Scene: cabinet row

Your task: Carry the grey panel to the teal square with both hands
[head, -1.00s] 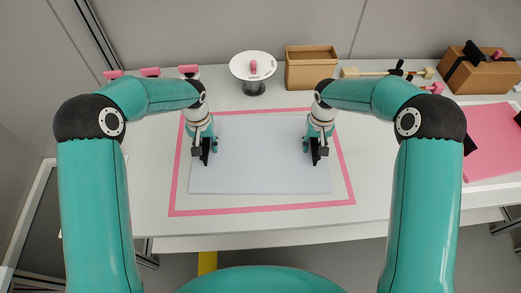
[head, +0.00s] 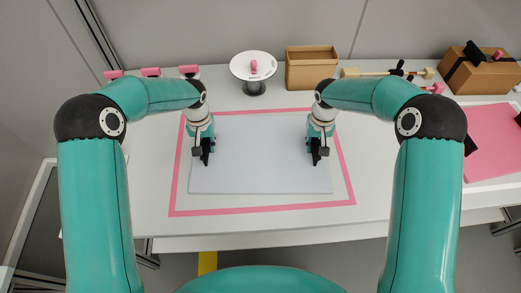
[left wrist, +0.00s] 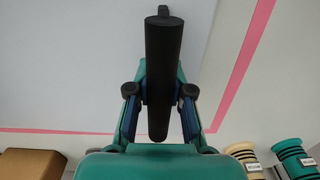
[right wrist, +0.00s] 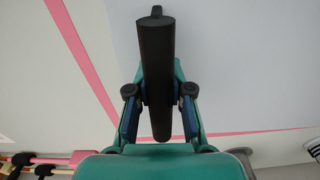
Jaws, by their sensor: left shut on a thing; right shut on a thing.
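The pale grey panel (head: 260,160) lies flat within a pink square outline (head: 262,208) on the white table; whether it touches the table I cannot tell. I see no teal square. My left gripper (head: 204,148) is at the panel's left side, shut on a black bar handle (left wrist: 163,70). My right gripper (head: 317,148) is at the right side, shut on a matching black handle (right wrist: 156,70). The outline also shows in the left wrist view (left wrist: 243,65) and right wrist view (right wrist: 82,57).
Behind the outline stand a round white stand (head: 253,68) with a pink piece and an open cardboard box (head: 312,70). Pink-topped items (head: 150,72) are at back left. A strapped box (head: 483,72) and a pink sheet (head: 492,145) are at right. The table front is clear.

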